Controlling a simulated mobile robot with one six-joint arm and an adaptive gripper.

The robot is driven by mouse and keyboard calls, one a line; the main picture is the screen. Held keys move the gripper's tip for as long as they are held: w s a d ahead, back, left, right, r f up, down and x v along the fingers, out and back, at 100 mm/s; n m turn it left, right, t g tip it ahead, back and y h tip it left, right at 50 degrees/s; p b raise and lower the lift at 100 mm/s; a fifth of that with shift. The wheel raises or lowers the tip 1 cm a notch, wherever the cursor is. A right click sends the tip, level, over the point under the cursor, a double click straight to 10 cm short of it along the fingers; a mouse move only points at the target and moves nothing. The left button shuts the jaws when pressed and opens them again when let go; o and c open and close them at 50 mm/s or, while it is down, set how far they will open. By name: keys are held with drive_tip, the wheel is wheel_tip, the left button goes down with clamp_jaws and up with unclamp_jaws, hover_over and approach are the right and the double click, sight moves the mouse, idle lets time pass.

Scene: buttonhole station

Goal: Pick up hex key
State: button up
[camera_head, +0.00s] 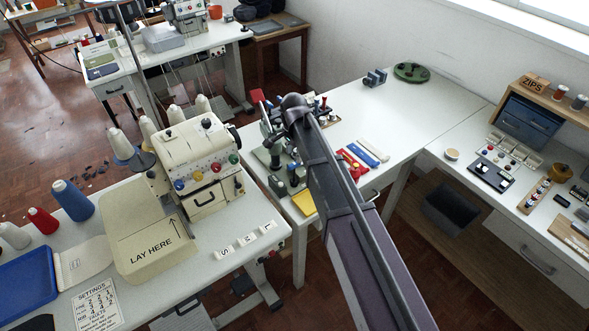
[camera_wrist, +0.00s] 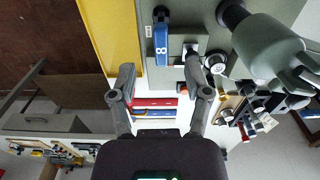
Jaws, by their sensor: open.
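I cannot pick out the hex key for certain in either view. In the head view, my arm hides much of the grey-green machine (camera_head: 269,156), and the gripper's fingers cannot be made out.
A yellow panel (camera_wrist: 110,30) lies left of the fingers, and a large grey-green machine part (camera_wrist: 265,40) stands to the right. Red and blue strips (camera_wrist: 155,103) show between the fingers.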

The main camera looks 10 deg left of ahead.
sight(294, 164)
drive_tip(key=shift+f, duration=0.1)
drive_tip(key=shift+w+f+b, duration=0.1)
drive_tip(key=shift+f+b, duration=2.45)
drive_tip(key=shift+b, duration=0.1)
clamp_jaws()
